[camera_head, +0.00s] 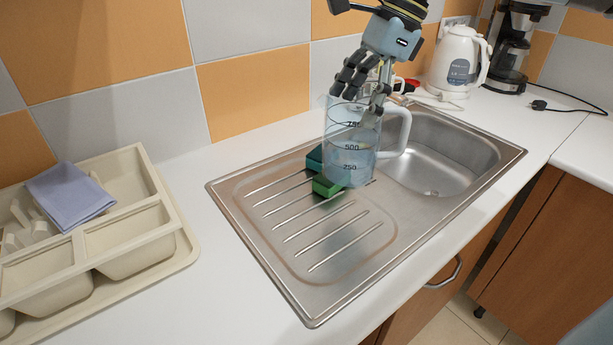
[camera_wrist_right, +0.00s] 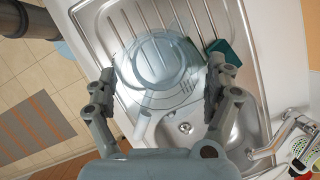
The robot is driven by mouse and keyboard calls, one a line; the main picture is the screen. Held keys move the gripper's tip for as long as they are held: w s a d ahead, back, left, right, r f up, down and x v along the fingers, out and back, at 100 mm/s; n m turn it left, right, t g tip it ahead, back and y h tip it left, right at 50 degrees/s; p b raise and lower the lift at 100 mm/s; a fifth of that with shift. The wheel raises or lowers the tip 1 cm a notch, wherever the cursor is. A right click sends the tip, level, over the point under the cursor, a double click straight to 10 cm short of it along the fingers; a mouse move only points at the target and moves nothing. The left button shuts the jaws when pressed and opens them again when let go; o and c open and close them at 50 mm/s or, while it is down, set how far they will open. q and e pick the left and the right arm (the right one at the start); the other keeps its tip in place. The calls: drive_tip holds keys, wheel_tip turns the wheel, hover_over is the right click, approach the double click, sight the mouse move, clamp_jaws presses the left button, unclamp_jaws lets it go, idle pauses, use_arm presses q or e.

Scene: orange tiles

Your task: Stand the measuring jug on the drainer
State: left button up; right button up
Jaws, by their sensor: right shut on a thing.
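The clear measuring jug (camera_head: 347,163), with dark level marks and a pale handle (camera_head: 399,132), is upright over the inner end of the drainer (camera_head: 318,235), beside the bowl. I cannot tell whether its base touches the metal. My right gripper (camera_head: 364,97) is shut on the jug near its rim from above. In the right wrist view the jug (camera_wrist_right: 150,62) lies between the two fingers (camera_wrist_right: 158,88). The ribbed drainer also shows there (camera_wrist_right: 180,18). My left gripper is not in view.
A green block (camera_head: 326,187) and a darker teal one (camera_head: 315,160) sit at the jug's left, close to its base. The sink bowl (camera_head: 440,170) is right of the jug. A cutlery tray (camera_head: 140,240) with a folded cloth (camera_head: 70,195) stands left. A kettle (camera_head: 457,65) stands behind.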

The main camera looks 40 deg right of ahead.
use_arm(q)
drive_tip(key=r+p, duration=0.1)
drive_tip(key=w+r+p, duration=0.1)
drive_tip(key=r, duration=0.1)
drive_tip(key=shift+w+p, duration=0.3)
drive_tip(key=shift+p, duration=0.05)
use_arm(e)
drive_tip(key=w+a+f, duration=0.2)
drive_tip(key=a+f, duration=0.6)
drive_tip(key=shift+f, duration=0.3)
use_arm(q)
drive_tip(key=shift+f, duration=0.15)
use_arm(e)
drive_tip(key=shift+w+a+f, duration=0.1)
drive_tip(key=o, duration=1.2)
drive_tip(key=shift+f, duration=0.1)
drive_tip(key=shift+o, duration=1.4)
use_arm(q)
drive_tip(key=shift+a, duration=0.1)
